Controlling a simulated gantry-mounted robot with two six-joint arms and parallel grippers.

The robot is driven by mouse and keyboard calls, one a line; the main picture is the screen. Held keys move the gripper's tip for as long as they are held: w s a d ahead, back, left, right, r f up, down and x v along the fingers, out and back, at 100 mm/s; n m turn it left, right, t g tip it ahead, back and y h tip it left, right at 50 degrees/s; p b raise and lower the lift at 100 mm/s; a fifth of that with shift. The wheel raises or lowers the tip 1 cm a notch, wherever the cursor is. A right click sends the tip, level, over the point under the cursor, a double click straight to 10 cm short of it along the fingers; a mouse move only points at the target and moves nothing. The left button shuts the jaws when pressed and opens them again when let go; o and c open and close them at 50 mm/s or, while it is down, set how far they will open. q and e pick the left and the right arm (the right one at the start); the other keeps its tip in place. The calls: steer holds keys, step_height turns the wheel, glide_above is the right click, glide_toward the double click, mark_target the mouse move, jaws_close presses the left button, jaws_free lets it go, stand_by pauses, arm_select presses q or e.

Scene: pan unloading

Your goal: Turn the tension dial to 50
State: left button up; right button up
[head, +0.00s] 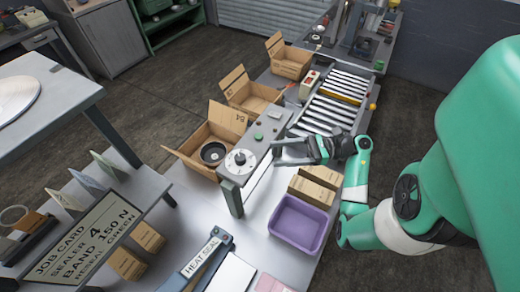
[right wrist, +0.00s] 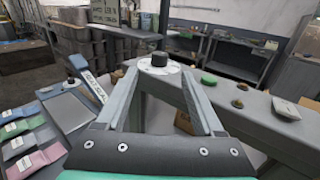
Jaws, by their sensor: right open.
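The tension dial (head: 240,160) is a white disc with a black knob, on top of a grey sealer frame. In the right wrist view the dial (right wrist: 159,62) appears straight ahead, between my fingertips as seen from there. My right gripper (head: 276,152) is open and empty, to the right of the dial, with its fingers pointing at it. The right wrist view shows both fingers (right wrist: 160,80) spread apart. They seem short of the knob, without contact. The scale marks are too small to read. My left gripper is not in view.
A green button (head: 258,136) sits beside the dial; it also shows in the wrist view (right wrist: 209,79). Open cartons (head: 210,135) stand behind, a roller conveyor (head: 335,100) behind right. A purple bin (head: 298,224) and brown boxes (head: 315,187) are nearer. A job card (head: 88,238) reads "BAND 150 N".

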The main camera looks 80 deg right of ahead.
steer(key=s+d+r+m+t+h, duration=0.1)
steer(key=d+r+m+t+h, duration=0.1)
steer(key=d+r+m+h, duration=0.65)
steer(key=d+r+m+t+h, duration=0.1)
steer(key=d+m+t+h, duration=0.3)
steer(key=m, duration=0.9)
steer(key=m+g+h+p, duration=0.1)
steer(key=m+g+p, duration=0.4)
steer(key=m, duration=1.9)
glide_toward(232, 155)
steer(key=w+r+g+p, duration=0.1)
steer(key=w+r, duration=0.1)
steer(key=w+d+r+g+p, duration=0.1)
steer(key=w+r+p, duration=0.1)
steer(key=r, duration=0.1)
steer(key=shift+w+d+h, duration=0.2)
steer(key=shift+d+h, duration=0.05)
steer(key=x, duration=0.1)
steer(key=p+x, duration=0.1)
steer(key=x, duration=0.2)
steer(key=shift+w+d+f, duration=0.1)
steer(key=shift+w+f, duration=0.05)
steer(key=shift+f, duration=0.25)
steer(key=shift+w+d+f, duration=0.1)
steer(key=shift+w+d, duration=0.1)
steer(key=shift+w, duration=0.15)
